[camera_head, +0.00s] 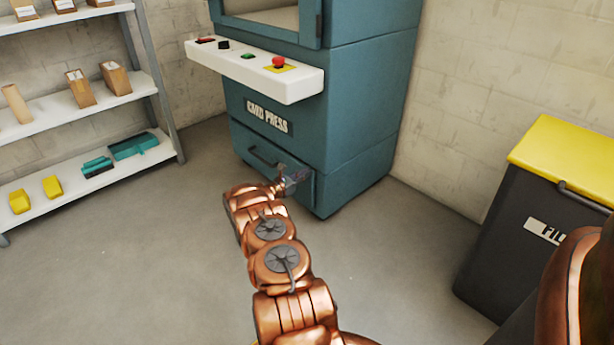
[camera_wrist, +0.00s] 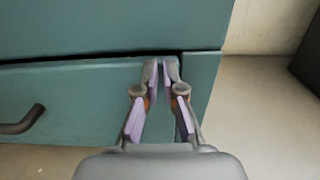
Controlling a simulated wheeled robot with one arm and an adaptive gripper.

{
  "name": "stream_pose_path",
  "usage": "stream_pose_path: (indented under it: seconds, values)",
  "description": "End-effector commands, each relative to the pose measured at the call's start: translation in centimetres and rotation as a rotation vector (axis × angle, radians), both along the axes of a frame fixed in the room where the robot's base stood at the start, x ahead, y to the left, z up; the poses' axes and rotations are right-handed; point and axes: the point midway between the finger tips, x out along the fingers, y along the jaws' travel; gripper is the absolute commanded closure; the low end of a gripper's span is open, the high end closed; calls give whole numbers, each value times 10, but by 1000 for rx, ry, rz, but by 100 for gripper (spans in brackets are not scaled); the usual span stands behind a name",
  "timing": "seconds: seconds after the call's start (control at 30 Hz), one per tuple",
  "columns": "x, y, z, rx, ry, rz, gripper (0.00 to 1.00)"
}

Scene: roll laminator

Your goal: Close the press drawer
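The teal card press (camera_head: 350,125) stands against the back wall. Its low drawer (camera_head: 265,165) has a dark bar handle (camera_head: 262,155) on the left. In the wrist view the drawer front (camera_wrist: 85,95) fills the lower left, with its handle (camera_wrist: 22,120) at the left edge. A dark gap runs along the drawer's top edge. The drawer looks flush or nearly so; I cannot tell exactly. My gripper (camera_head: 296,178) is at the drawer's right side. In the wrist view its fingertips (camera_wrist: 161,64) are together, empty, over the front's upper right corner. Contact is unclear.
A white control shelf (camera_head: 250,72) with a red button juts out above the drawer. A shelf rack (camera_head: 70,110) stands at the left. A dark bin with a yellow lid (camera_head: 565,160) stands at the right. The grey floor between is clear.

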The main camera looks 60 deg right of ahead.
Motion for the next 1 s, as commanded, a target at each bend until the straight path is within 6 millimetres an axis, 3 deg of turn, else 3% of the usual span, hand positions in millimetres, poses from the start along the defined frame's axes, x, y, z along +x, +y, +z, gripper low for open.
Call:
stream_pose_path:
  seconds: [0.33,0.5,0.67,1.0]
  values:
    - [-9,-9,3,-4,-4,-12,100]
    - [-8,-3,4,-4,-4,-13,100]
    - [4,22,4,-2,-2,1,100]
    - [25,91,4,2,2,12,100]
